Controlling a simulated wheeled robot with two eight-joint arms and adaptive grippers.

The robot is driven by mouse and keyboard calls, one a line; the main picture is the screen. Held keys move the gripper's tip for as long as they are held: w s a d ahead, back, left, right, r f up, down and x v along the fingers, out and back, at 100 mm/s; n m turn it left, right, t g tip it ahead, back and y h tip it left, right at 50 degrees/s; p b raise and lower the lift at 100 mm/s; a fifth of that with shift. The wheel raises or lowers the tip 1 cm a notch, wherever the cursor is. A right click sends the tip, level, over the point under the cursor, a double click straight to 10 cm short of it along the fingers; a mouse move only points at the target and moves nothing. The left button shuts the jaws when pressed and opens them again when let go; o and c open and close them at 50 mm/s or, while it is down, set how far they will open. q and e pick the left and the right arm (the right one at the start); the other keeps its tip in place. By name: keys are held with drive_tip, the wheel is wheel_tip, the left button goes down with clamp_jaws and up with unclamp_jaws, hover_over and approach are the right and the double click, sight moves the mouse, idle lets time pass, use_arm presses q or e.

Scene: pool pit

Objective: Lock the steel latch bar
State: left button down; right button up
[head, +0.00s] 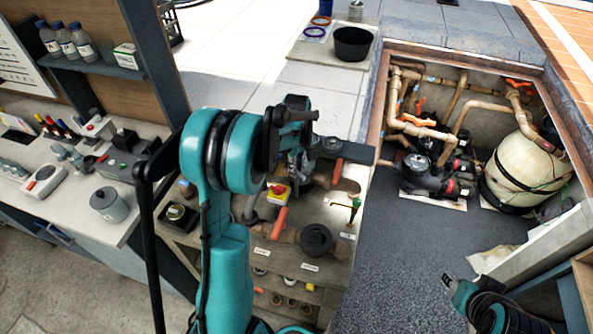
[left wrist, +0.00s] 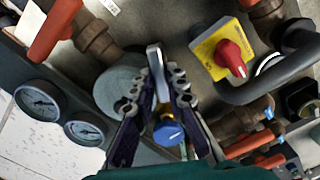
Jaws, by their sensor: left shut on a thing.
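My left gripper (left wrist: 160,86) is shut on a narrow grey steel bar (left wrist: 156,58) in the left wrist view. The bar's upper end sticks out past the fingertips; its lower part lies between the fingers. I take it for the latch bar, but its mount and lock position are unclear. A blue-topped knob (left wrist: 168,132) shows between the fingers, lower down. In the head view, my left gripper is over the pipe bench, mostly hidden behind my teal arm. My right gripper (head: 450,282) is at the lower right, away from the bench, too small to tell whether open.
A red knob on a yellow plate (left wrist: 222,52), a thick black curved handle (left wrist: 275,80), an orange lever (left wrist: 52,32) and two gauges (left wrist: 60,115) crowd the grip. The pit's pump (head: 425,175) and tank (head: 522,165) stand right. Grey floor (head: 405,260) is open.

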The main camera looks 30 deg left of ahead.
use_arm(q)
drive_tip(key=m+b, duration=0.1)
drive_tip(key=m, duration=0.5)
drive_tip(key=shift+m+b, duration=0.3)
drive_tip(key=shift+b, duration=0.05)
drive_tip(key=m+b, duration=0.1)
drive_tip(key=m, duration=0.4)
drive_tip(key=shift+m, duration=0.3)
drive_tip(key=c, duration=1.5)
unclamp_jaws()
drive_tip(key=shift+c, duration=0.2)
wheel_tip(320, 180, up, 12)
